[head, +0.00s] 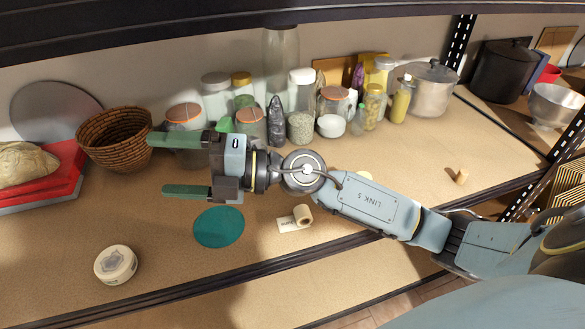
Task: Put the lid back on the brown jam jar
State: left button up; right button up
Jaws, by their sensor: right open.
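My right gripper (168,165) reaches in from the right above the shelf. Its two green fingers point left, spread wide apart with nothing between them. I cannot make out a clearly brown jam jar or a loose lid for it. Several glass jars stand at the back; three have orange-brown tops: one behind the gripper (185,113), one just right of it (251,122) and one further right (334,97). The gripper and arm hide part of the shelf and the lower part of the left jar. My left gripper is not in view.
A wicker basket (114,139) stands left of the fingers. A round white container (116,264) and a flat teal disc (219,227) lie near the front. A tan roll (302,214) and a small tan piece (461,176) lie further right. A pot (430,90) stands back right.

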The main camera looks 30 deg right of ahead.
jog(key=w+d+f+n+g+h, duration=0.4)
jog(key=d+f+h, duration=0.4)
jog(key=f+h, duration=0.15)
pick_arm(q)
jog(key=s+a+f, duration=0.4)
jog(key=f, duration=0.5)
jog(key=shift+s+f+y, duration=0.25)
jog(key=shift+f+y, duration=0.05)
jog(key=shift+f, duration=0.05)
pick_arm(e)
jog(key=w+d+m+h, duration=0.2)
jog(key=d+h, duration=0.7)
jog(key=d, duration=1)
jog(key=shift+w+f+g, duration=0.2)
jog(key=shift+w+g, duration=0.1)
jog(key=shift+w, duration=0.45)
jog(key=b+x, duration=0.1)
jog(key=x, duration=0.7)
jog(key=shift+b, duration=0.4)
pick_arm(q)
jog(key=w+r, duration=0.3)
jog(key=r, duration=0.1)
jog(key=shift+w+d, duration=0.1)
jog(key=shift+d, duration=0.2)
pick_arm(e)
jog(key=shift+f, duration=0.15)
